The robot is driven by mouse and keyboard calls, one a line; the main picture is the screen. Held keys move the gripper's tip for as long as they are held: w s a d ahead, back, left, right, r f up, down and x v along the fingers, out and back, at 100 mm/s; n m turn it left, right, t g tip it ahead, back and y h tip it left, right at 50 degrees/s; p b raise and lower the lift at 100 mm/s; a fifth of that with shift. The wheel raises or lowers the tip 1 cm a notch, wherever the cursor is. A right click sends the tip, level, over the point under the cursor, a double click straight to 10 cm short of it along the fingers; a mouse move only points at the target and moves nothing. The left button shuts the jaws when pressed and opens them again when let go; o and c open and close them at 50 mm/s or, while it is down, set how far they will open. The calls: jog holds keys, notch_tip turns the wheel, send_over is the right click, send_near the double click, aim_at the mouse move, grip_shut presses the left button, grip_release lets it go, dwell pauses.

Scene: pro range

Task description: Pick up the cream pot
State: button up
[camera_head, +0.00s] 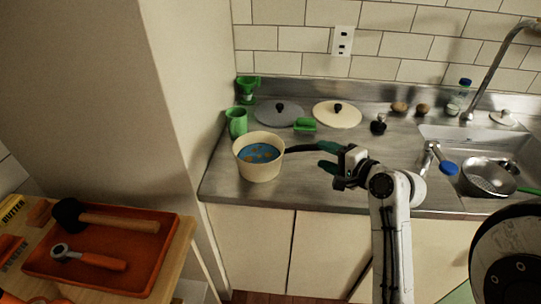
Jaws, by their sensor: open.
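The cream pot (259,170) stands upright on the steel counter near its front left. Something blue with brown patches (257,153) shows inside it. Its dark handle (308,148) points right toward my gripper. My gripper (324,157) has green fingertips and is open, just right of the pot at the handle's end. The fingers appear to be above and below the handle's end; I cannot tell whether they touch it. My wrist hides what lies directly behind it.
Behind the pot are a green mug (236,123), a grey lid (279,113), a cream lid (337,114) and a green sponge or brush (305,125). A red tray (58,262) of tools is front left; a wall corner stands left.

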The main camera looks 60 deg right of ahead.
aim_at(311, 149)
jog(key=p+x, duration=0.1)
jog(key=x, duration=0.6)
jog(key=shift+w, duration=0.15)
grip_shut()
dwell(0.3)
dwell(0.9)
